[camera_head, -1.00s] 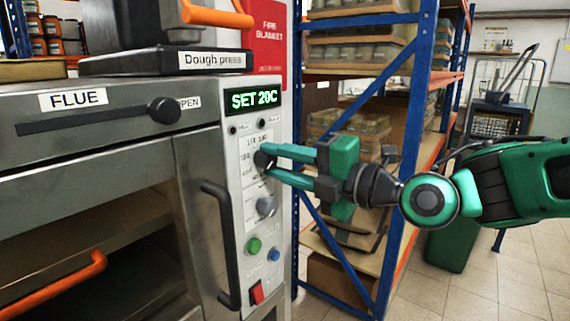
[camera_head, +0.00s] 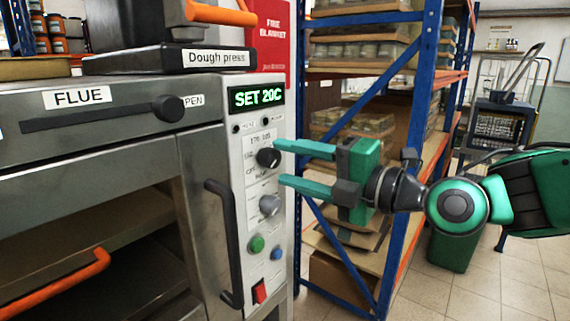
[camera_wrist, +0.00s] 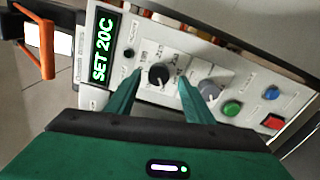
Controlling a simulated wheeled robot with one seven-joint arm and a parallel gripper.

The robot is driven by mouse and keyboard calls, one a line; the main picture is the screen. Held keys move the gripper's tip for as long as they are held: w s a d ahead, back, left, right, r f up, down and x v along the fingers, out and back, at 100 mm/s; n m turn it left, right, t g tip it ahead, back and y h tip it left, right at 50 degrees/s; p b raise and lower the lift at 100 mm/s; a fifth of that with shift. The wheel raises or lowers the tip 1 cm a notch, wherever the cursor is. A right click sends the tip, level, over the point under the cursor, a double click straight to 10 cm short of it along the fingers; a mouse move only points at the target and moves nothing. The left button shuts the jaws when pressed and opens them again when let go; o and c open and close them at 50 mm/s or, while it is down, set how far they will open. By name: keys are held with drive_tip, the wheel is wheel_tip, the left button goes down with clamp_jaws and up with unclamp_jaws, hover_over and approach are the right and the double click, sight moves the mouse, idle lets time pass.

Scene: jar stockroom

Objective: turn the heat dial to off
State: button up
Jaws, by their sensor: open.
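The heat dial (camera_head: 268,158) is a black knob with printed marks around it on the oven's white control panel (camera_head: 250,135). In the wrist view the black dial (camera_wrist: 159,75) lies between and beyond the two fingertips. The green display (camera_head: 257,97) above it reads SET 20C. My gripper (camera_head: 278,163) is open and empty, with its teal fingers pointing at the panel just right of the dial, apart from it. In the wrist view my gripper's fingers (camera_wrist: 160,80) stand either side of the dial.
Below the dial are a grey knob (camera_head: 269,205), a green button (camera_head: 256,243), a blue button (camera_head: 277,253) and a red switch (camera_head: 260,291). A black door handle (camera_head: 223,243) stands out to the left. A blue-framed shelf rack (camera_head: 408,130) stands behind my gripper.

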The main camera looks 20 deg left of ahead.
drive_tip(key=v, duration=0.8)
drive_tip(key=shift+d+f, duration=0.1)
